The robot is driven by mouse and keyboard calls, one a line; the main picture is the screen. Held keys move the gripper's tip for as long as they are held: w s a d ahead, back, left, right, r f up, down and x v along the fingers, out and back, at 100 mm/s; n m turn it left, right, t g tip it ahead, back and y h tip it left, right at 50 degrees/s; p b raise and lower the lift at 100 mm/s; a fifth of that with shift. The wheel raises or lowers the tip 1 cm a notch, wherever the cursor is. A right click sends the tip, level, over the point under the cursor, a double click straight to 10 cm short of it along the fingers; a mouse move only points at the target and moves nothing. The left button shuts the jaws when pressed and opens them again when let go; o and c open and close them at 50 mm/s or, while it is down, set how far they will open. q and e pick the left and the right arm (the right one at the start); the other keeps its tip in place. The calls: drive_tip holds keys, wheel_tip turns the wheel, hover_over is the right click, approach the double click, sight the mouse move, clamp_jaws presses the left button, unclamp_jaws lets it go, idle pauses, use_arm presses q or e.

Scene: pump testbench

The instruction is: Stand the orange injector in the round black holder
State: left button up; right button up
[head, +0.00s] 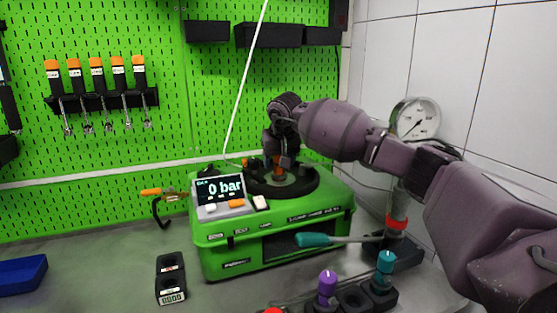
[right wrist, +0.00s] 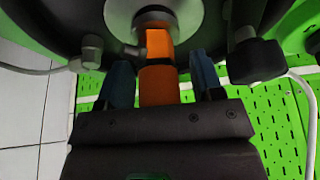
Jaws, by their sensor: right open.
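The orange injector (head: 277,161) is upright at the middle of the green test unit's round black top (head: 300,189). In the right wrist view the orange injector (right wrist: 158,85) meets a pale metal disc at the centre of the black round part (right wrist: 75,22). My right gripper (head: 280,158) is over the unit, seen largely from behind. In the wrist view my right gripper (right wrist: 162,80) is open, with one blue-grey finger on each side of the injector and gaps between. The injector's lower end is hidden. My left gripper is not in view.
The green test unit (head: 270,248) carries a display (head: 219,190) reading 0 bar. A teal-handled tool (head: 315,240) sticks out at its front. Purple (head: 327,284) and teal (head: 386,262) capped parts stand in black holders at front right. A small black block (head: 171,278) stands left.

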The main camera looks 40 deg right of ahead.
drive_tip(key=shift+r, duration=0.1)
drive_tip(key=shift+r, duration=0.35)
drive_tip(key=v, duration=1.1)
drive_tip(key=shift+s+r+p, duration=0.2)
drive_tip(key=shift+r+p, duration=0.1)
drive_tip(key=shift+p, duration=0.05)
